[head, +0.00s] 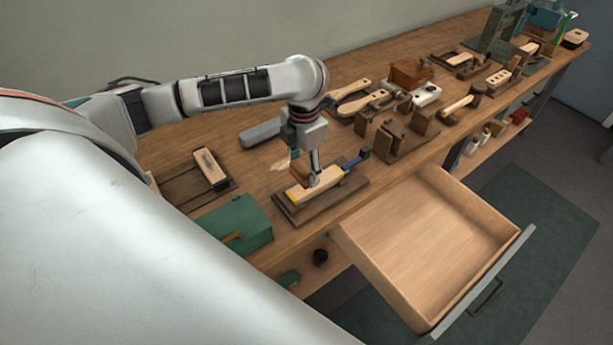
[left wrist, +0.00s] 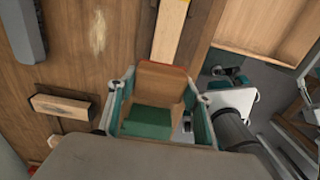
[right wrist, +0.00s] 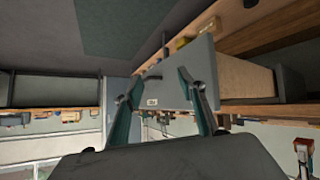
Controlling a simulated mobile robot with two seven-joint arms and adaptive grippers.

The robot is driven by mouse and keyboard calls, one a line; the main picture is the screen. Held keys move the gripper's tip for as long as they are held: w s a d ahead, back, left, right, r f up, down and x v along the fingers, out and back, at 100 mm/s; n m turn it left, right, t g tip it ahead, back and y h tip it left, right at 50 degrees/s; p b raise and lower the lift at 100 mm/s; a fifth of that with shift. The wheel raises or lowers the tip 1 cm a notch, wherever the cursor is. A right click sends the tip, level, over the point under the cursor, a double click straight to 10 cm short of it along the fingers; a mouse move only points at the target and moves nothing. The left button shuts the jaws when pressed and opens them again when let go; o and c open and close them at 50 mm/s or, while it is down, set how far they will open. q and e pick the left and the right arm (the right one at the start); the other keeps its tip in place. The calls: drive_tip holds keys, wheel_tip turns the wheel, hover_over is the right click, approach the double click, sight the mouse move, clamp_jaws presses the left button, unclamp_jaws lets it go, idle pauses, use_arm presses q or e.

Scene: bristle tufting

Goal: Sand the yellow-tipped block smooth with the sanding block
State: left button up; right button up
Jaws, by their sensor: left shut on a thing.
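The yellow-tipped block (head: 325,184) is a pale wooden bar lying on a dark wooden fixture (head: 290,216), beside a blue clamp handle (head: 355,161). Its yellow end points to the lower left. My left gripper (head: 313,182) is over the block, shut on a brown sanding block (left wrist: 162,80). In the left wrist view the sanding block sits between the two fingers, and part of the pale bar (left wrist: 171,28) shows beyond it. I cannot tell whether the sanding block touches the bar. My right gripper (right wrist: 162,95) shows only in its wrist view, open and empty.
An open drawer (head: 430,240) juts from the bench front; its grey front (right wrist: 180,75) shows beyond my right fingers. A green box (head: 235,222) and a tray with a wooden block (head: 210,168) lie left of the fixture. Several tools and wooden stands (head: 405,135) crowd the bench rightward.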

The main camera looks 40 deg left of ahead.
use_arm(q)
drive_tip(key=shift+r, duration=1.75)
use_arm(e)
drive_tip(key=shift+s+d, duration=0.55)
drive_tip(key=shift+s, duration=0.05)
